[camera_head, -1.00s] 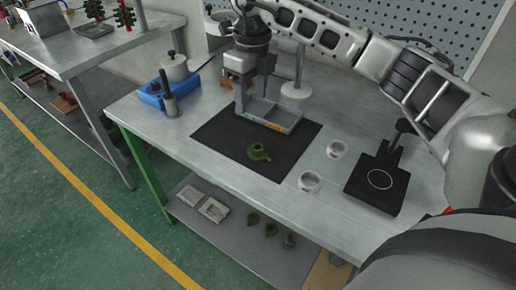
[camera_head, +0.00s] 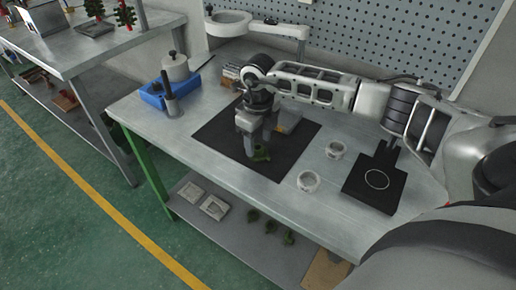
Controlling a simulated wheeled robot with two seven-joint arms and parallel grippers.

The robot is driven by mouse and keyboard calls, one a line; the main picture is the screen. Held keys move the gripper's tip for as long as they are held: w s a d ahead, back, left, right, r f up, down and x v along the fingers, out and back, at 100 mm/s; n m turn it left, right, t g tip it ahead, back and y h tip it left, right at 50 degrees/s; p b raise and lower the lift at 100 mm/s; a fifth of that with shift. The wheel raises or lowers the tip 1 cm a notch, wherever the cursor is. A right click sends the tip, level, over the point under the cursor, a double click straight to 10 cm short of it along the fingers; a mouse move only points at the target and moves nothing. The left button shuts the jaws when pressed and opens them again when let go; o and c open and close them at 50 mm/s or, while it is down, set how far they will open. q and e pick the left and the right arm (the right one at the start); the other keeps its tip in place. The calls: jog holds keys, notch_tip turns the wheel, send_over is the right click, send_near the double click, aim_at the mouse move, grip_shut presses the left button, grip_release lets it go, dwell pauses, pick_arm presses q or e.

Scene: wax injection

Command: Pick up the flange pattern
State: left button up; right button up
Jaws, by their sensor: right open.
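The flange pattern is a small dark green piece (camera_head: 261,153) lying on the black mat (camera_head: 215,134) on the metal table. My right gripper (camera_head: 257,150) points down right at it, with its fingers at the piece's left and upper side. The gripper is open. The fingers and wrist hide part of the green piece, and I cannot tell whether they touch it. My left gripper is not in view.
A tray (camera_head: 290,122) lies behind the gripper, mostly hidden. A blue box (camera_head: 165,92) stands at left. A ring lamp (camera_head: 229,22) overhangs the back. Green pieces (camera_head: 270,227) lie on the lower shelf.

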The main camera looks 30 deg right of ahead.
jog(key=shift+f, duration=0.9)
jog(key=c, duration=1)
jog(key=shift+r, duration=0.1)
jog(key=shift+c, duration=0.2)
